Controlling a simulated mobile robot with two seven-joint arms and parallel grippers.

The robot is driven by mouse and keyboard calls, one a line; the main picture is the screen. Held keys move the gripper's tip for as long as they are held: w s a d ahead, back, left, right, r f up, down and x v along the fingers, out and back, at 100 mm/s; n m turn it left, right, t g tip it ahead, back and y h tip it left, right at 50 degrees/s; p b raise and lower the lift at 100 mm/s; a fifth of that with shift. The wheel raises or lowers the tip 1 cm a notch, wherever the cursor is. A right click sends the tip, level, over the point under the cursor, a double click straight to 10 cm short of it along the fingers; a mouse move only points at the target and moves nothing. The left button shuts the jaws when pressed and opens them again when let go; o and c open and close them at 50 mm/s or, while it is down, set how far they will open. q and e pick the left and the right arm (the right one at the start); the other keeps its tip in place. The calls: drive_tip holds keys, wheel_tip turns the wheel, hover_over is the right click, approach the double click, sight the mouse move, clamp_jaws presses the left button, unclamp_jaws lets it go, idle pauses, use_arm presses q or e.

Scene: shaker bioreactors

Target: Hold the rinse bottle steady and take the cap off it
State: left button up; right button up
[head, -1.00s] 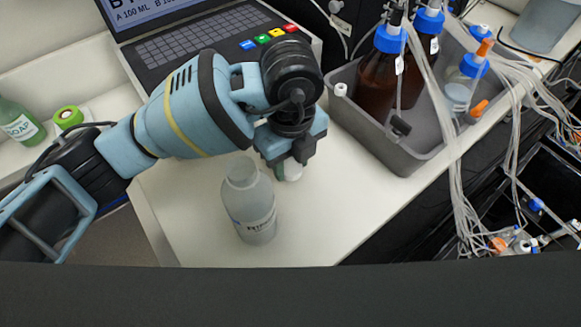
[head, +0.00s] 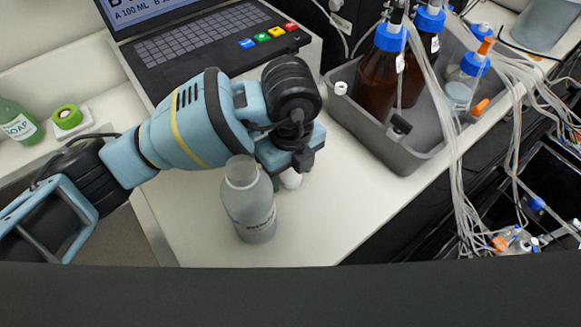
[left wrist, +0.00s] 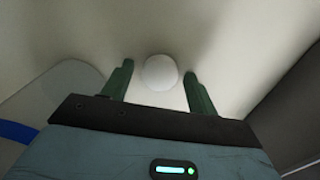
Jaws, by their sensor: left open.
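The rinse bottle (head: 252,212) is a grey, translucent bottle standing upright on the white bench in the head view. Its neck looks open, with no cap on it. A small white round cap (head: 291,180) is just right of the bottle, low by the bench. My left gripper (head: 288,166) is above the cap, close beside the bottle. In the left wrist view its green fingers (left wrist: 159,66) are open, one on each side of the white cap (left wrist: 160,74). The bottle's edge seems to show at left there. My right gripper is not in view.
A grey tray (head: 370,138) with brown bottles and tubing stands at right. A keypad console (head: 205,45) is behind the arm. A soap bottle (head: 18,122) and green tape roll (head: 67,117) are at left. The bench in front of the cap is clear.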

sight(291, 175)
use_arm(q)
wheel_tip(291, 175, up, 12)
drive_tip(key=p, duration=0.1)
drive_tip(key=shift+r, duration=0.2)
drive_tip(key=shift+f, duration=0.1)
idle(0.5)
